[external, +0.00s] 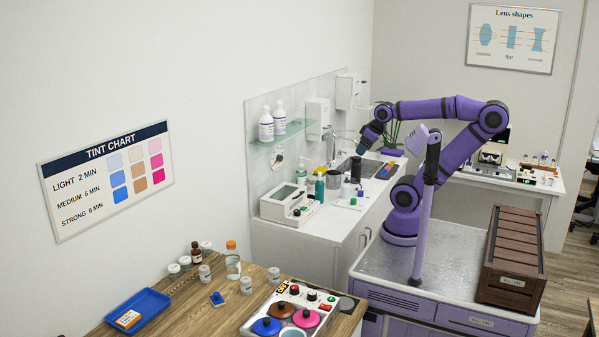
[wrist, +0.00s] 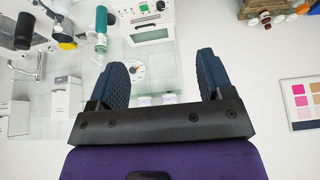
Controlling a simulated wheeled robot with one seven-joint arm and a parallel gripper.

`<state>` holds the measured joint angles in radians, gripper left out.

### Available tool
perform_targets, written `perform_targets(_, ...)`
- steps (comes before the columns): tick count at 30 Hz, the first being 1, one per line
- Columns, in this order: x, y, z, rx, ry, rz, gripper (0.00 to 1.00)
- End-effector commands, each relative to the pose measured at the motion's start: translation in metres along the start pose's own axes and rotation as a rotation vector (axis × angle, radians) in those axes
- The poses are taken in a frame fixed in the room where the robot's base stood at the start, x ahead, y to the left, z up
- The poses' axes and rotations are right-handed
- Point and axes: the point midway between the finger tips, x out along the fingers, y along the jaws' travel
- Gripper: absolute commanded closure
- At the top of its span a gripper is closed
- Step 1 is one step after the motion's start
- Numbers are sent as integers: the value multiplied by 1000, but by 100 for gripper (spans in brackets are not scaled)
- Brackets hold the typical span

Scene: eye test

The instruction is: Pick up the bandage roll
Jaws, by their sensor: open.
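I cannot make out a bandage roll for certain in either view. My gripper (external: 363,147) is at the end of my raised purple arm, above the white counter near the sink in the external view. In the wrist view my gripper (wrist: 162,62) shows two dark blue ridged fingers spread wide apart, with nothing held between them. The wall and the counter's things lie beyond the fingers. Small items on the counter are too small or partly hidden to name surely.
The counter (external: 301,233) carries a white device (external: 287,206), a teal bottle (external: 319,187) and other bottles. A glass shelf (external: 296,130) with two white bottles (external: 266,125) is on the wall. A brown crate (external: 513,258) stands at right. A wooden table (external: 190,310) is in front.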

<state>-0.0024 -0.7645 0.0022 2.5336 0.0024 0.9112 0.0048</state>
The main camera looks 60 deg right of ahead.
Motion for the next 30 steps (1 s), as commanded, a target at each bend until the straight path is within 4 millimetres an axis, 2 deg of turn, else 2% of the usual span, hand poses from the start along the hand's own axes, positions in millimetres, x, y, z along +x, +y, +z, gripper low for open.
perform_targets(5,0,0,-1,1,-1,-1,26)
perform_targets(8,3,-4,-8,5,-10,-11,26)
perform_targets(14,20,-27,-45,48,-65,-54,26)
perform_targets(21,55,-76,-93,117,-148,-94,26)
perform_targets(26,85,-117,-117,161,-206,-104,26)
perform_targets(30,114,-158,-131,197,-256,-103,26)
